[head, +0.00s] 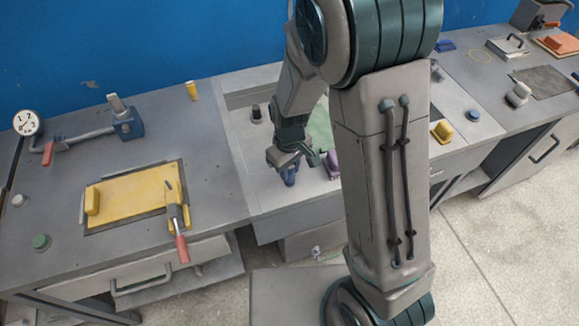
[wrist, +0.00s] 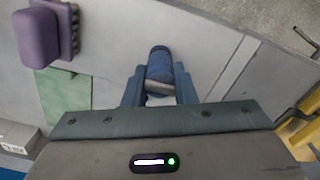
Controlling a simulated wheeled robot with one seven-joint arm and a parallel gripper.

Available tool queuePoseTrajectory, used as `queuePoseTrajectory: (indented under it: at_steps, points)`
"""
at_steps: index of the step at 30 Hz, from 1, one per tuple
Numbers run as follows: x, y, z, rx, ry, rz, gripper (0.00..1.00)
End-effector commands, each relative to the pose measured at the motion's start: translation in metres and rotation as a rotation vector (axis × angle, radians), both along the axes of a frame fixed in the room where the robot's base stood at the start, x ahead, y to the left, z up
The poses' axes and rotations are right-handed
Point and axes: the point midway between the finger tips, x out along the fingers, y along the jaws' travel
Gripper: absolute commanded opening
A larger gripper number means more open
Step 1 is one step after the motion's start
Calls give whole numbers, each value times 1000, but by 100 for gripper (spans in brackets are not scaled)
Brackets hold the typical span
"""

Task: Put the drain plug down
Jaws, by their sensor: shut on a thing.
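A dark blue plug (wrist: 159,68), which I take to be the drain plug, is between the two fingers of my gripper (wrist: 158,88) in the wrist view. My gripper is shut on it. In the head view my gripper (head: 287,166) points down over the grey middle worktop, with the blue plug (head: 289,178) at its tip. I cannot tell whether the plug touches the surface.
A purple block (head: 333,164) stands close to the right of my gripper, beside a green panel (head: 320,130). A black knob (head: 256,113) stands behind. A yellow plate (head: 128,197) with a red-handled clamp (head: 181,248) lies left. Bare grey worktop (head: 262,190) lies around the plug.

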Motion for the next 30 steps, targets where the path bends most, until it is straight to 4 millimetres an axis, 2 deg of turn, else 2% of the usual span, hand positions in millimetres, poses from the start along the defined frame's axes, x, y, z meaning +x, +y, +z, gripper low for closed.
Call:
queuePoseTrajectory:
  at_steps: [2, 3, 5, 6, 14, 19, 23, 30]
  points:
    - [0, 0, -4, 0, 0, 0, 0]
    - [0, 0, -4, 0, 0, 0, 27]
    - [0, 0, -3, 0, 0, 0, 44]
    - [0, 0, -3, 0, 0, 0, 46]
    - [0, 0, -2, 0, 0, 0, 46]
    - [1, 0, 8, 2, -4, 1, 46]
    - [1, 0, 29, 2, -5, 0, 46]
    - [1, 1, 78, 4, -6, 1, 46]
